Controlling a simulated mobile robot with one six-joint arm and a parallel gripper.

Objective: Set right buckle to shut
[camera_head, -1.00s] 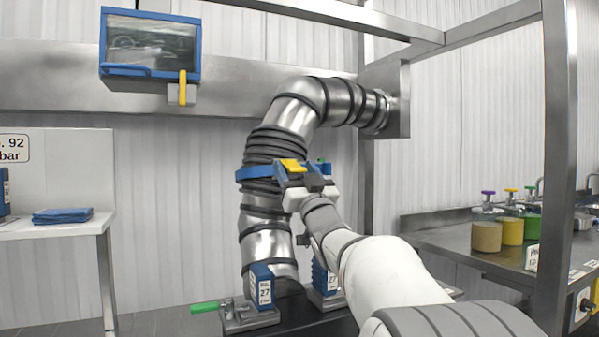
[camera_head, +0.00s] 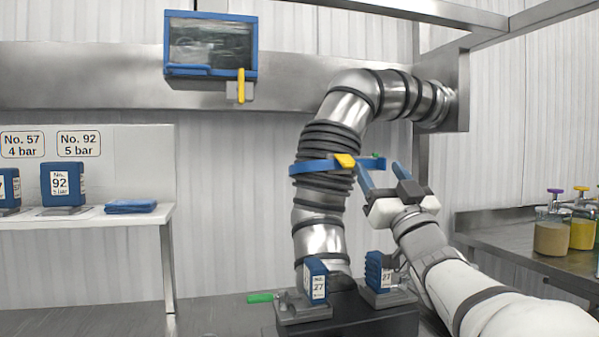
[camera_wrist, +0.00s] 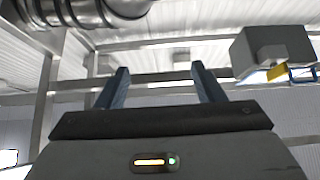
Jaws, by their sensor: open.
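A blue collar (camera_head: 316,166) runs around the ribbed metal duct (camera_head: 328,140). A yellow piece (camera_head: 345,160) sits on its front, and a small green piece (camera_head: 376,156) shows at its right end. Below, two blue blocks marked 27 stand at the duct's foot, the left block (camera_head: 315,282) and the right block (camera_head: 379,271). A green handle (camera_head: 262,298) sticks out left of the left block. I cannot tell which part is the right buckle. My gripper (camera_head: 384,175) is open and empty, just right of the collar. Its blue fingers also show in the wrist view (camera_wrist: 160,72).
A blue-framed window (camera_head: 210,45) with a yellow handle (camera_head: 241,86) hangs at upper left. A white shelf (camera_head: 100,216) holds blue blocks and a folded blue cloth (camera_head: 130,206). A steel counter (camera_head: 500,236) with jars stands at right, beside a steel post.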

